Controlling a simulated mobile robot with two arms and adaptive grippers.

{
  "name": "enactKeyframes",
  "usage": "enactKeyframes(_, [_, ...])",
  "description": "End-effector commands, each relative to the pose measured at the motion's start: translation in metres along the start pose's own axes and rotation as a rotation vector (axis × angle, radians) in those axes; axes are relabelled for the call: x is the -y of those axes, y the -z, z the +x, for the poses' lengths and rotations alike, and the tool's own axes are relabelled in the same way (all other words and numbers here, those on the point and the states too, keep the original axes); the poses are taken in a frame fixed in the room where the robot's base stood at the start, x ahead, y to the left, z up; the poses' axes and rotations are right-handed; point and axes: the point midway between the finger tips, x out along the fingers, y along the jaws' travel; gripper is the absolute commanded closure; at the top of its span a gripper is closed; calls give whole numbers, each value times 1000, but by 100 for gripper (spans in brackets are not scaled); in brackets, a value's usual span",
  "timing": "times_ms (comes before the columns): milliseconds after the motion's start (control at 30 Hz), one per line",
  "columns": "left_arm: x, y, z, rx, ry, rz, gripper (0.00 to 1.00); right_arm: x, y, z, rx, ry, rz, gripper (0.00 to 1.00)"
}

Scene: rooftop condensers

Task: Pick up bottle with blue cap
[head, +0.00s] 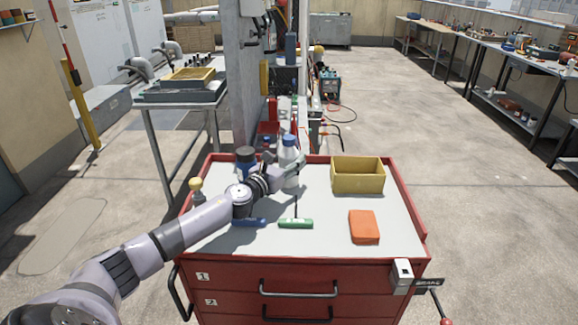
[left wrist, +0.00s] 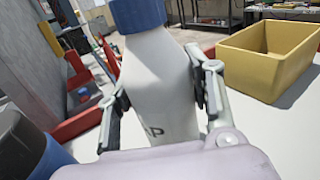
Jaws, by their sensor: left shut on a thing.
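The white bottle with a blue cap (head: 290,152) stands upright near the back edge of the red tool cart's grey top. My left gripper (head: 287,175) reaches it from the left front and is shut on its body. In the left wrist view the bottle (left wrist: 155,75) fills the middle, with my left gripper's fingers (left wrist: 160,95) on both sides of it. Its blue cap (left wrist: 138,14) is above the fingers. The bottle's base is hidden, so I cannot tell if it touches the cart top. My right gripper is out of view.
A dark container with blue (head: 244,155) stands close left of the bottle. A yellow bin (head: 358,188) is right of it. An orange block (head: 364,227), a green-handled tool (head: 296,223) and a blue-handled tool (head: 249,223) lie in front. The red cart (head: 415,220) has raised edges.

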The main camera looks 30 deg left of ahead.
Motion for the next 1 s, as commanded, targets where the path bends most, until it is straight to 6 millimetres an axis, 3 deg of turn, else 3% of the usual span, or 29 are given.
enactKeyframes(400, [0, -2, 0, 2, -1, 0, 93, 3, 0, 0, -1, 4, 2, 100])
enactKeyframes(667, [0, -4, 0, 3, -1, 0, 93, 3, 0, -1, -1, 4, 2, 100])
enactKeyframes(867, [-1, -22, 1, 5, -1, 3, 93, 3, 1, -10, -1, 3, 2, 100])
enactKeyframes(1000, [-1, -51, 1, 7, 0, 4, 93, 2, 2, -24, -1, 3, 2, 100])
